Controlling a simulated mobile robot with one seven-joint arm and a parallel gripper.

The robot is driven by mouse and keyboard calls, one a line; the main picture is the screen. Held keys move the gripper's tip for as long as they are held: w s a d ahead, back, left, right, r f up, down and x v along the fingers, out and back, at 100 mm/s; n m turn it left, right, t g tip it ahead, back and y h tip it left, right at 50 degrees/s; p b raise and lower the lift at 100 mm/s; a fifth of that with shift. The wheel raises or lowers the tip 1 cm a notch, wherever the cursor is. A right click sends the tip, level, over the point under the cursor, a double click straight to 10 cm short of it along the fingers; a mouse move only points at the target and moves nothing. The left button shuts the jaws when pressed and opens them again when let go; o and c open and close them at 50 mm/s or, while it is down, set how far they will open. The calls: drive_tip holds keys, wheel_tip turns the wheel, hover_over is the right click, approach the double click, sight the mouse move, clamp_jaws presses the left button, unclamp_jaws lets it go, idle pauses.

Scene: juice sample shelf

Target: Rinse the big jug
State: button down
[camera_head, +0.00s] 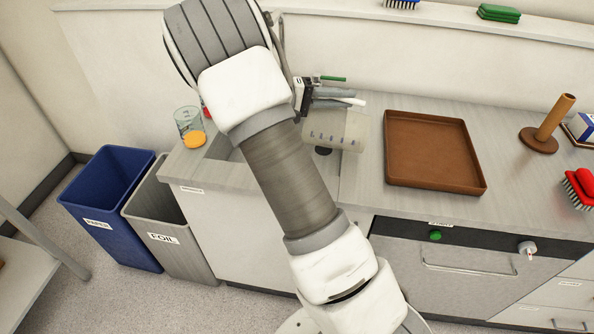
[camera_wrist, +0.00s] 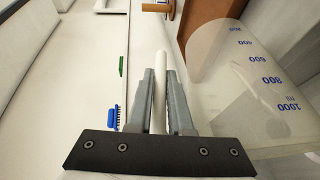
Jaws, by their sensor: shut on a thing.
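The big jug (camera_head: 336,130) is translucent, with blue volume marks. In the head view it is tipped onto its side above the counter, at the right edge of the sink (camera_head: 216,146). My gripper (camera_head: 347,96) is shut on its white handle. In the wrist view my gripper (camera_wrist: 160,80) has the white handle between its two grey fingers, and the jug (camera_wrist: 235,75) fills the right side with marks up to 1000 ml. I cannot tell whether anything is inside it. My arm hides much of the sink.
A brown tray (camera_head: 470,187) lies right of the jug. A brown upright post (camera_head: 553,120) and a red brush (camera_head: 580,190) are far right. Blue (camera_head: 92,205) and grey bins (camera_head: 185,262) stand on the floor.

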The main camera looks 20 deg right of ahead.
drive_tip(key=shift+w+a, duration=0.15)
drive_tip(key=shift+a, duration=0.05)
idle(0.4)
drive_tip(key=shift+m+t+y, duration=0.3)
drive_tip(key=shift+m+y, duration=0.1)
drive_tip(key=shift+y, duration=0.5)
drive_tip(key=s+d+r+p, duration=0.1)
drive_tip(key=s+d+p, duration=0.1)
drive_tip(key=s+d+r, duration=0.1)
drive_tip(key=d, duration=0.1)
drive_tip(key=shift+d+r+p, duration=0.1)
drive_tip(key=shift+r+p, duration=0.25)
drive_tip(key=shift+p, duration=0.05)
drive_tip(key=shift+s+d+f+t+y+b, duration=0.2)
drive_tip(key=shift+d+f+y+b, duration=0.1)
drive_tip(key=shift+f+b, duration=0.15)
drive_tip(key=shift+s+d+f+t+y+b, duration=0.1)
drive_tip(key=shift+s+d+f+y+b, duration=0.1)
drive_tip(key=shift+f+y+b, duration=0.25)
drive_tip(key=shift+r, duration=0.15)
